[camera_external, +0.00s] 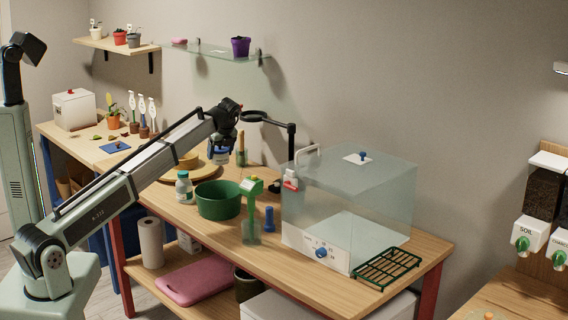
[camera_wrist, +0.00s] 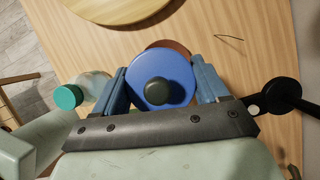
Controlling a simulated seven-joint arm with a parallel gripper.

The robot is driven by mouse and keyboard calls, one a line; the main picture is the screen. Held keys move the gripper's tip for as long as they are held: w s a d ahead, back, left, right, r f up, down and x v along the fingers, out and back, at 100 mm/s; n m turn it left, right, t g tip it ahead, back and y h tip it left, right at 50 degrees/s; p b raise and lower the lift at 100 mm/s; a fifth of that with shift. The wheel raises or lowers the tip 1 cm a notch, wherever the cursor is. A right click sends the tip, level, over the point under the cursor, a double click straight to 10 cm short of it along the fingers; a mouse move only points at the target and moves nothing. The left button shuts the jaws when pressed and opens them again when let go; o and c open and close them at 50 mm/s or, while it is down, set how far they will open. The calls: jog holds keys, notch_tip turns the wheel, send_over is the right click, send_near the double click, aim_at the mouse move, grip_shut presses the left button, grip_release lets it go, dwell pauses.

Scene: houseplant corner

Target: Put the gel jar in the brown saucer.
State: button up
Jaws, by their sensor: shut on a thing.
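My gripper (camera_external: 224,146) is shut on the gel jar (camera_external: 219,157), a pale jar with a blue lid. In the wrist view the round blue lid (camera_wrist: 150,72) with its dark knob lies between the two blue-grey fingers of my gripper (camera_wrist: 164,88). A reddish-brown rim (camera_wrist: 182,48) shows behind the lid's far edge; it looks like the brown saucer, mostly hidden by the jar. I cannot tell whether the jar touches it. In the outside view I cannot make the saucer out.
A teal-capped bottle (camera_external: 184,188) stands left of the jar, close to my left finger in the wrist view (camera_wrist: 69,97). A green pot (camera_external: 218,201), a round wooden board (camera_external: 172,178) and a black ringed arm (camera_external: 291,145) are nearby. The clear box (camera_external: 350,205) stands right.

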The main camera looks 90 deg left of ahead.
aim_at(224, 161)
jog(key=shift+f, duration=5.25)
jog(key=shift+f, duration=0.1)
jog(key=o, duration=1.3)
jog(key=shift+o, duration=0.2)
jog(key=v, duration=1.2)
